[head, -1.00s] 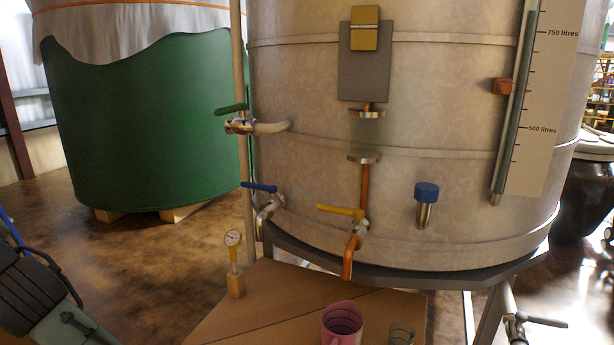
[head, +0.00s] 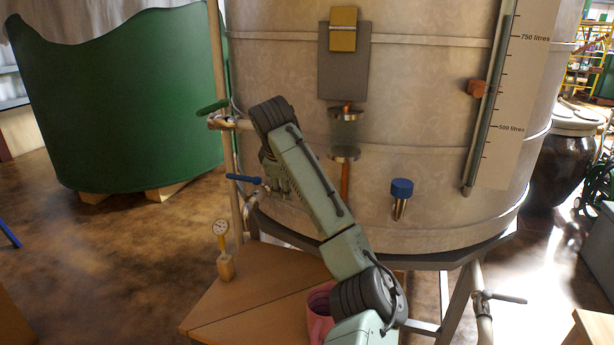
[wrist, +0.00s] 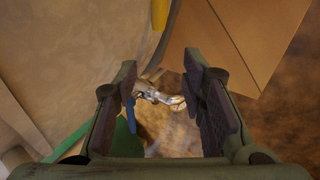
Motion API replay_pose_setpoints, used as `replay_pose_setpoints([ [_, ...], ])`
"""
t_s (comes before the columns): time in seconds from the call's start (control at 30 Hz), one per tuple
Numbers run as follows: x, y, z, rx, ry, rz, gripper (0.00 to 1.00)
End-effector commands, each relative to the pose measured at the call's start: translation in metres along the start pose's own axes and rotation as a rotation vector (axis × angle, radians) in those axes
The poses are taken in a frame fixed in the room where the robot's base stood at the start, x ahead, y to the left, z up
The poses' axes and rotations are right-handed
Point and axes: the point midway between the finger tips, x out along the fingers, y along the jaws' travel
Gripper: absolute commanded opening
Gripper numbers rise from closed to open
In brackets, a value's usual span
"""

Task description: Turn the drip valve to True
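The tank (head: 440,130) carries several valves, and the frames do not label which is the drip valve. A green-handled valve (head: 213,107) is upper left, with a blue-handled valve (head: 243,179) below it. The yellow-handled valve is hidden behind my arm in the head view; a yellow piece, likely its handle (wrist: 159,12), shows at the top of the wrist view. My gripper (wrist: 165,112) is open and empty, pointing at a metal valve body (wrist: 158,94) with a blue handle (wrist: 131,113) near the left finger. In the head view my gripper (head: 275,185) is just right of the blue-handled valve.
A wooden stand (head: 255,285) holds a gauge (head: 222,240) and a pink mug (head: 318,312), partly hidden by my arm. A blue-capped fitting (head: 401,188) is on the tank, right of my arm. A large green vat (head: 125,110) stands left. Floor between is clear.

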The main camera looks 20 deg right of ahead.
Motion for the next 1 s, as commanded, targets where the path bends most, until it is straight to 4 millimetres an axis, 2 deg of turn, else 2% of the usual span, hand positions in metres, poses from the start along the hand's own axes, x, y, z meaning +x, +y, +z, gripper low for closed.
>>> replay_pose_setpoints([
  [0.03,-0.003,0.005,0.022,0.012,-0.039,-0.024,0.38],
  [0.1,-0.004,0.007,0.042,0.022,-0.075,-0.051,0.38],
  [0.2,-0.004,0.007,0.056,0.027,-0.100,-0.072,0.38],
  [0.37,0.005,0.006,0.060,0.029,-0.104,-0.078,0.38],
  [0.67,0.048,0.003,0.064,0.030,-0.104,-0.078,0.38],
  [1.0,0.054,0.003,0.063,0.030,-0.101,-0.075,0.38],
])
